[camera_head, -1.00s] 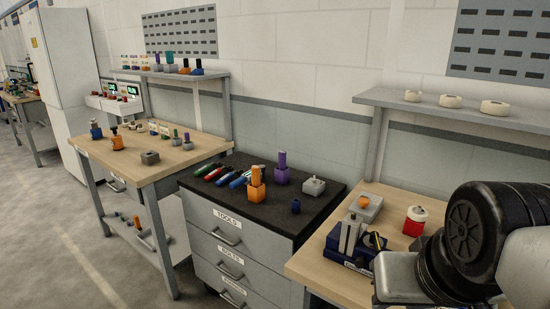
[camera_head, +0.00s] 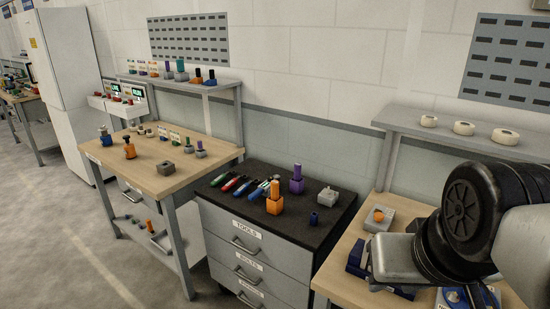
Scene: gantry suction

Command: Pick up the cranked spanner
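I cannot single out the cranked spanner for certain. A row of small hand tools (camera_head: 235,186) lies on the black top of the drawer cabinet (camera_head: 325,234), with green, red and blue handles. A slim dark piece beside them, partly behind the orange block, is too small to identify. My gripper's grey metal body (camera_head: 393,259) is at the lower right, over the right-hand bench and well away from those tools. Its fingertips do not show clearly, so I cannot see whether it is open or holds anything.
On the cabinet top stand an orange block with a peg (camera_head: 274,203), a purple one (camera_head: 297,183) and a grey block (camera_head: 327,197). The left wooden bench (camera_head: 160,185) carries several small parts. The right bench (camera_head: 341,277) holds fixtures, partly hidden by my arm.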

